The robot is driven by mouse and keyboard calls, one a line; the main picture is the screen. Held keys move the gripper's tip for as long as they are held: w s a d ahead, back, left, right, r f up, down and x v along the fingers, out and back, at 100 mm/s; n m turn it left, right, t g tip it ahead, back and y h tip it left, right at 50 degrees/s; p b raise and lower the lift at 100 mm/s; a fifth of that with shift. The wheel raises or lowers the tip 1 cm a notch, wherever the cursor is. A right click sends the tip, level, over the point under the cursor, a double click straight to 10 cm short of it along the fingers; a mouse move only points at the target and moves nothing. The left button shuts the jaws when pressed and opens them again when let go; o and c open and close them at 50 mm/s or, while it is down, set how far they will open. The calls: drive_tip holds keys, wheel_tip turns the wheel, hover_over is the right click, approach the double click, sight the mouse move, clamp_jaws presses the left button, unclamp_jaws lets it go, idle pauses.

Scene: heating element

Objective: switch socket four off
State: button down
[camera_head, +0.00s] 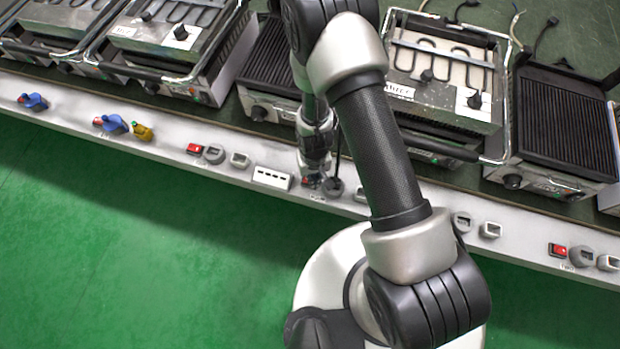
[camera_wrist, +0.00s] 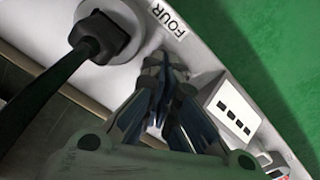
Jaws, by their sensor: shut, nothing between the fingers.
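Socket four (camera_wrist: 122,35) is a round grey socket with a black plug in it, in the upper left of the wrist view. Its white label (camera_wrist: 168,18) reads FOUR. In the head view the plugged socket (camera_head: 333,188) sits on the white rail. A small red switch (camera_head: 309,180) shows just left of it. My gripper (camera_wrist: 168,62) is shut and empty, its tips close to the rail beside the socket. In the head view my gripper (camera_head: 316,170) points down over the switch. The fingers hide the switch in the wrist view; I cannot tell whether they touch it.
A white box with several slots (camera_head: 271,178) stands on the rail just left of my gripper. Another red switch (camera_head: 194,148) and socket lie further left, and one more red switch (camera_head: 558,250) far right. Grills and heating units fill the bench behind. Green floor lies in front.

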wheel_tip(320, 180, up, 7)
drive_tip(key=p, duration=0.7)
idle(0.6)
